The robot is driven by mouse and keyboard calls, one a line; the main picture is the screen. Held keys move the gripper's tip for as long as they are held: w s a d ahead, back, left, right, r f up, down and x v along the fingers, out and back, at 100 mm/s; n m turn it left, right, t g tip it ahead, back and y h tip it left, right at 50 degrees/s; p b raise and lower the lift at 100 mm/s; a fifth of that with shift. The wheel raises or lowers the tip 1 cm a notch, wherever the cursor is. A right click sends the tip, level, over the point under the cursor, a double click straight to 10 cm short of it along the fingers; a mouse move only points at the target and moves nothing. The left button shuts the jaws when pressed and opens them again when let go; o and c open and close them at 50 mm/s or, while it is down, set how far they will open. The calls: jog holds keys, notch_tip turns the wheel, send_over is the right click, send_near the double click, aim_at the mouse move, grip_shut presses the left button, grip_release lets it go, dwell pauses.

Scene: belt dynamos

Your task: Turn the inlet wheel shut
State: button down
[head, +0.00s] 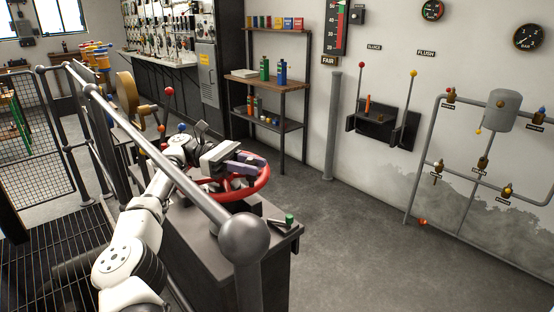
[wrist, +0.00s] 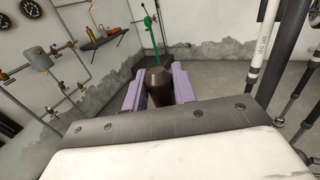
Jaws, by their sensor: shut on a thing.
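A red handwheel (head: 263,181) lies nearly flat above a grey cabinet (head: 205,238) in the head view. I take it to be the inlet wheel; no label on it is readable. My gripper (head: 247,163), with purple fingers, is at the wheel's far side. In the wrist view, the fingers of my gripper (wrist: 158,90) stand on both sides of a dark brown, round-topped knob (wrist: 158,77) and are shut on it. A little red shows below the knob. Most of the wheel is hidden there by my gripper body.
A green-ended lever (head: 289,219) is at the cabinet's right edge; it stands beyond the knob in the wrist view (wrist: 151,32). A grey railing with a ball-topped post (head: 244,238) is in front of the cabinet. Shelves (head: 268,83) stand behind.

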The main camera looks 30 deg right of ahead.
jog(key=shift+a+r+y, duration=0.2)
jog(key=shift+a+y, duration=0.05)
jog(key=shift+y, duration=0.05)
jog(key=c, duration=1.2)
grip_release()
jog(key=shift+s, duration=0.15)
jog(key=shift+o, duration=0.2)
jog(key=shift+f, duration=0.1)
jog(key=shift+d, duration=0.1)
